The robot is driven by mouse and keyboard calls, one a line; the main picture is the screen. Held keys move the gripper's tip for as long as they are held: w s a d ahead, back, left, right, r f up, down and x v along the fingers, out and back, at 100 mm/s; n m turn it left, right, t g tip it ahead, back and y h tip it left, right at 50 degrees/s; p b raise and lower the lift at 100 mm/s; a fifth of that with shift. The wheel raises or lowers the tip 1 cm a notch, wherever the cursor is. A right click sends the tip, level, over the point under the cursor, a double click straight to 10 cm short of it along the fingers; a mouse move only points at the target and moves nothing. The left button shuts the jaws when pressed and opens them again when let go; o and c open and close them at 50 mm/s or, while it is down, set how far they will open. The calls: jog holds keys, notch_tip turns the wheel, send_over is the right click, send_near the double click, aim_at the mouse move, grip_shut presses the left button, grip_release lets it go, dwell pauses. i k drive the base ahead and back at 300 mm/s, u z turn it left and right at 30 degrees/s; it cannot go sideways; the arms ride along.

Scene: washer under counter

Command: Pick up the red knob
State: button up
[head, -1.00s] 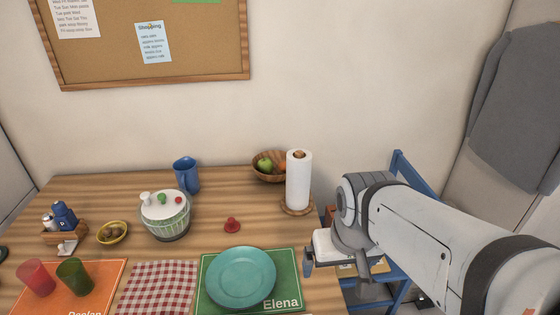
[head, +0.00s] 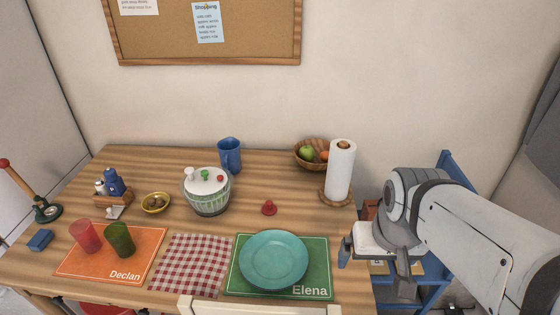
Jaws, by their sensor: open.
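A small red knob (head: 269,208) with a wider base stands on the wooden table, behind the teal plate. A smaller red knob (head: 220,178) sits on the white lid of the salad spinner (head: 208,194), beside a green and a white one. My gripper (head: 374,268) is open at the table's right edge, right of the green placemat and well apart from both red knobs. Nothing shows between its fingers.
The teal plate (head: 273,259) lies on the green placemat (head: 318,277). A paper towel roll (head: 340,171) and a fruit bowl (head: 309,163) stand behind right, a blue pitcher (head: 229,155) behind left. Bare wood surrounds the loose knob. A blue chair (head: 448,168) is at right.

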aim_at(268, 209)
jog(key=z, duration=0.25)
jog(key=k, duration=1.05)
jog(key=u, duration=0.55)
jog(key=i, duration=1)
jog(key=u, duration=0.05)
